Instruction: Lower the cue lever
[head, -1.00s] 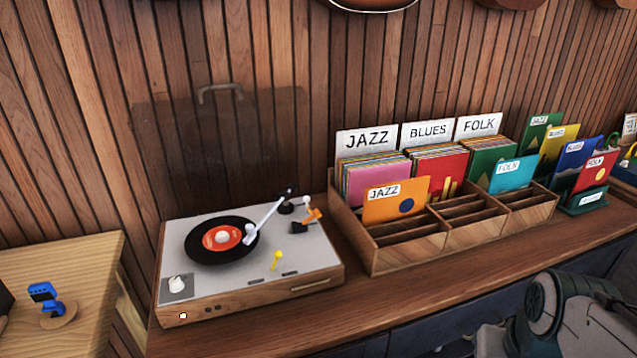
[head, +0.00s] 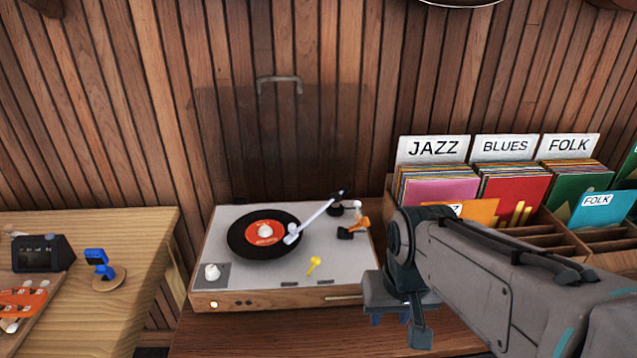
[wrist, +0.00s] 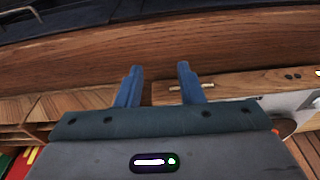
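The turntable (head: 222,295) stands on the counter with its clear lid raised and a black record (head: 242,245) with an orange label on its platter. The white tonearm (head: 318,212) reaches over the record; I cannot tell if its tip touches. A small orange-ended lever (head: 362,224) stands beside the tonearm base. A yellow lever (head: 314,264) stands on the deck nearer the front; which of the two is the cue lever is unlabelled. My gripper (head: 396,322) is right of the turntable's front corner, touching neither lever. In the wrist view its blue fingers (wrist: 157,72) are apart and empty.
A wooden record crate (head: 535,232) with JAZZ, BLUES and FOLK dividers stands to the right, partly behind my arm. On the left, a pale table (head: 140,235) holds a blue clip-like device (head: 97,257) and a dark box (head: 42,253). The space above the deck is clear.

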